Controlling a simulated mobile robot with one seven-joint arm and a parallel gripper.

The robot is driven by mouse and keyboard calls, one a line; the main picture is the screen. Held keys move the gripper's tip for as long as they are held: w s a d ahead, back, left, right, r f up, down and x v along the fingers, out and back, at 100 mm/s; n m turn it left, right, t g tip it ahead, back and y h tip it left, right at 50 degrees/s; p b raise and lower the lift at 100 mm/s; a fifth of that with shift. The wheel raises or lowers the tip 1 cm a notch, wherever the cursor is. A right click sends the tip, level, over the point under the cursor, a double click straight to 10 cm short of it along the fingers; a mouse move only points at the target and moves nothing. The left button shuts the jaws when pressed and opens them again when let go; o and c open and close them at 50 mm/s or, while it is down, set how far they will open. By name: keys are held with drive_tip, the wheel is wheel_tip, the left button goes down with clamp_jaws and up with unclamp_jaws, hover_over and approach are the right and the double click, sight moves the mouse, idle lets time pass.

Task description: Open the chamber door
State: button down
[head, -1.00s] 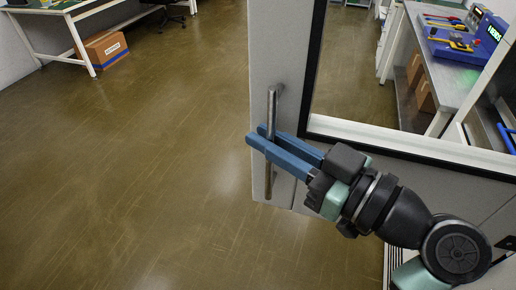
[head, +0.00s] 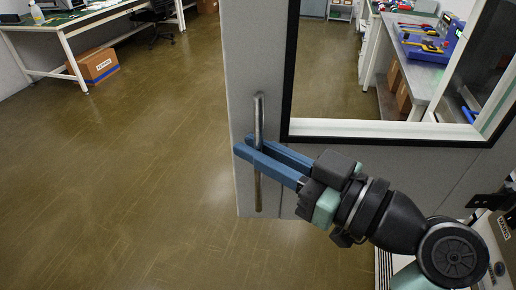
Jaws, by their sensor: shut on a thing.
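The chamber door (head: 236,75) is a light grey panel with a large black-framed window (head: 340,65). It stands at an angle in the middle of the head view, with floor visible to its left and below it. A vertical metal bar handle (head: 259,115) is on the door near its left edge. My gripper (head: 246,156) has two blue fingers, one on each side of the handle, and is shut on it at about mid-height. The fingers hide a short part of the bar. The hinge side is not clear in this view.
Brown floor (head: 110,170) at left is wide and free. A white-legged workbench (head: 95,20), a cardboard box (head: 95,65) and a black chair (head: 155,15) are at the back left. Through the window, another bench (head: 430,80) holds blue equipment and tools. A box-like item (head: 492,238) is at lower right.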

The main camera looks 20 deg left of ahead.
drive_tip(key=c, duration=0.9)
unclamp_jaws()
drive_tip(key=v, duration=1.3)
drive_tip(key=shift+b, duration=0.3)
